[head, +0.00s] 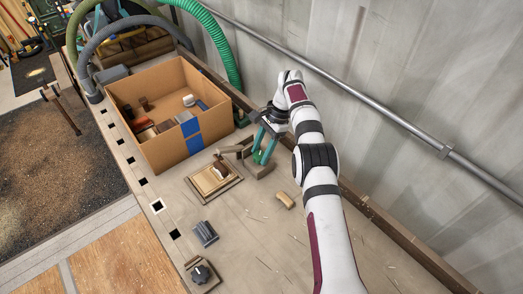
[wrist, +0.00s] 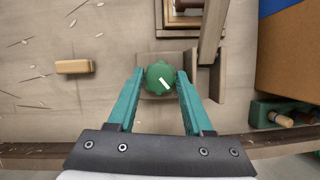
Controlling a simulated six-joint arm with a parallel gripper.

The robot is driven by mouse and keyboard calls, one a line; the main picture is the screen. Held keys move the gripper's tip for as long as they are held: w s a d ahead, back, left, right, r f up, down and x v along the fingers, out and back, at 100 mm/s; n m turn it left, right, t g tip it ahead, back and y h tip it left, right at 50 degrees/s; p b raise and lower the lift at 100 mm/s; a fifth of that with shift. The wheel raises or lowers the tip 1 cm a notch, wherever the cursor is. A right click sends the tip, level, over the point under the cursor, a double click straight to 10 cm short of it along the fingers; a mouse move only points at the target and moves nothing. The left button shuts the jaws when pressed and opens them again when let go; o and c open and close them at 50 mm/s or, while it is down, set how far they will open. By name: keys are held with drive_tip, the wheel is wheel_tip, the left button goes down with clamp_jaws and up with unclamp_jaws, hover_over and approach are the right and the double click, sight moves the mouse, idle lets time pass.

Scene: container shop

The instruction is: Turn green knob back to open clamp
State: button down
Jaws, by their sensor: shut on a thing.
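The green knob (wrist: 161,78) has a lobed rim and a white mark that slants toward the lower right in the wrist view. My gripper (wrist: 160,73) has its teal fingers on both sides of the knob and is shut on it. In the head view my gripper (head: 263,158) reaches down at the clamp, and its fingers mostly hide the knob. The clamp's wooden base (wrist: 190,60) sits under the knob. A wooden clamp bar (wrist: 211,32) runs up from beside it toward a framed wooden board (head: 207,183). The clamp's exact opening is unclear.
A cardboard box (head: 163,143) with blue tape and several items stands left of the clamp. A small wooden block (head: 285,200), a grey ribbed piece (head: 204,233) and a black knob on a wooden base (head: 201,272) lie nearer. The wall rail (head: 350,98) runs behind my arm.

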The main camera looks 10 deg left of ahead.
drive_tip(key=shift+s+n, duration=0.1)
drive_tip(key=shift+n, duration=0.3)
idle(0.4)
drive_tip(key=shift+c, duration=1.5)
unclamp_jaws()
drive_tip(key=shift+r+m, duration=0.1)
drive_tip(key=shift+m, duration=0.9)
drive_tip(key=m+t+y, duration=0.1)
drive_tip(key=m+t, duration=0.1)
drive_tip(key=m, duration=0.3)
drive_tip(key=shift+s, duration=0.15)
drive_tip(key=m+t, duration=0.1)
drive_tip(key=m, duration=0.2)
drive_tip(key=m+t, duration=0.2)
drive_tip(key=m, duration=0.2)
drive_tip(key=shift+s, duration=0.2)
drive_tip(key=a+v, duration=0.1)
drive_tip(key=v, duration=1.5)
drive_tip(key=s+d+r+n, duration=0.1)
drive_tip(key=s+n, duration=0.2)
drive_tip(key=s, duration=0.3)
drive_tip(key=s+d+r+n+h, duration=0.1)
drive_tip(key=s+d+r+n, duration=0.1)
drive_tip(key=s, duration=0.4)
drive_tip(key=s+d+r+n+g, duration=0.1)
drive_tip(key=s+r+n, duration=0.1)
drive_tip(key=s+n, duration=0.2)
drive_tip(key=shift+s+d+h, duration=0.15)
drive_tip(key=shift+s+h, duration=0.15)
drive_tip(key=shift+s, duration=0.6)
